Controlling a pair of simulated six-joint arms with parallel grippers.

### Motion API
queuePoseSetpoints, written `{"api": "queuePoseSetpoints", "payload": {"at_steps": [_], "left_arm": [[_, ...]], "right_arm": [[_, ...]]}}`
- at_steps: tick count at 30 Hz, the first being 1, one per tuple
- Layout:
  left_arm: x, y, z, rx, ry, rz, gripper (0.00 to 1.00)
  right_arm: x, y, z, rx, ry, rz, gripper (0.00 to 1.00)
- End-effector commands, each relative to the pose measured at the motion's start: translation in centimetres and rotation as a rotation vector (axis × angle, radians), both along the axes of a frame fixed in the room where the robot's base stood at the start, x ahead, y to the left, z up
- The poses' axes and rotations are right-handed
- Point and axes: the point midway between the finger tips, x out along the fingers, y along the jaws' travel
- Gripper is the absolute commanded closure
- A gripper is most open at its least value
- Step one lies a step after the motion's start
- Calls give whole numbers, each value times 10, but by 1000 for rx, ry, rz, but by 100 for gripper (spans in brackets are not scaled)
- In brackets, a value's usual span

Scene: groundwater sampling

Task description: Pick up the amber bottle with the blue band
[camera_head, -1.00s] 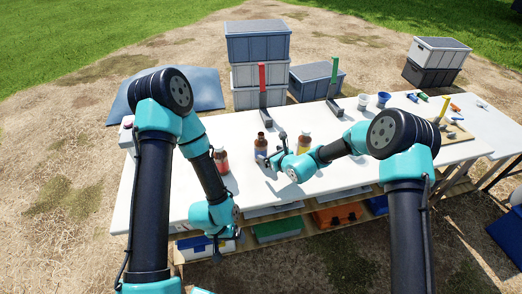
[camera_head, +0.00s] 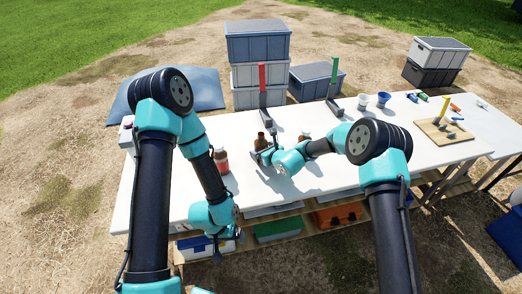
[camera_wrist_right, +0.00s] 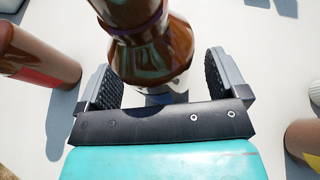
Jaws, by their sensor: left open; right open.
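An amber bottle (camera_head: 261,141) stands upright on the white table between two other bottles. My right gripper (camera_head: 268,156) is at it, and the right wrist view shows the amber bottle (camera_wrist_right: 152,48) between the two open fingers (camera_wrist_right: 163,85), with gaps at the sides lower down. Its band is not clear in either current view. A bottle with a red band (camera_head: 221,161) stands to its left, also in the right wrist view (camera_wrist_right: 38,55). A bottle with a yellow band (camera_wrist_right: 306,140) is on the right, mostly hidden in the head view. My left gripper (camera_head: 224,246) is open and empty at the table's front edge.
Red (camera_head: 263,78) and green (camera_head: 334,72) upright markers stand on dark holders at the table's back. Bins (camera_head: 258,70) are stacked behind. The table's front middle is clear.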

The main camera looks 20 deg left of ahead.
Motion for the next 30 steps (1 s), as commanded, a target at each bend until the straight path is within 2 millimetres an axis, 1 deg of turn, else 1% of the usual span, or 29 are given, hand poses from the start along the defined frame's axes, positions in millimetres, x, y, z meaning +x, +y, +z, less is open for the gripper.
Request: {"api": "queuePoseSetpoints", "payload": {"at_steps": [13, 30], "left_arm": [[0, 0, 0, 0, 0, 0, 9], [0, 0, 0, 0, 0, 0, 9]], "right_arm": [[0, 0, 0, 0, 0, 0, 8], [0, 0, 0, 0, 0, 0, 63]]}}
